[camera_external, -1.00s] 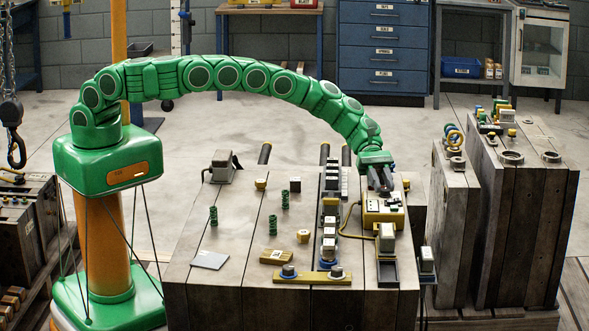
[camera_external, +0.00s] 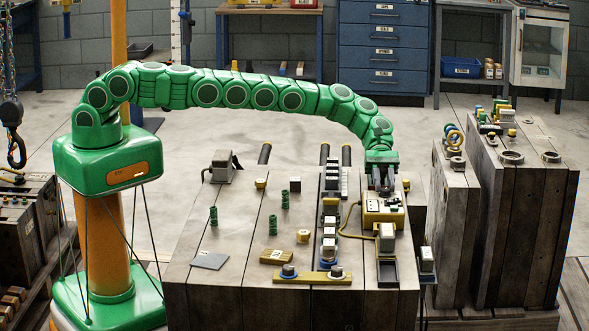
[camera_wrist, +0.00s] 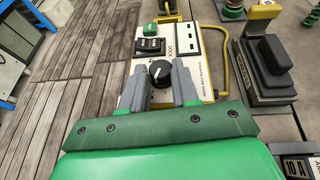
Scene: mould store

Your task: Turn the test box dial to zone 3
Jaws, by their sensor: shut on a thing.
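The test box (camera_external: 385,212) is a yellow box with a cream top panel, near the right side of the mould top in the external view. In the wrist view its panel (camera_wrist: 190,45) carries a black dial (camera_wrist: 160,72) with a pale pointer line, a black switch block and a green part. My gripper (camera_wrist: 160,84) is over the panel with its two grey fingers on either side of the dial, shut on it. In the external view my gripper (camera_external: 383,188) points down at the back of the box and hides the dial. The zone marks are too small to read.
A yellow cable (camera_external: 347,222) runs from the box to the left. A row of dark and pale blocks (camera_external: 330,215) stands left of the box. A black open tray (camera_external: 388,272) is in front.

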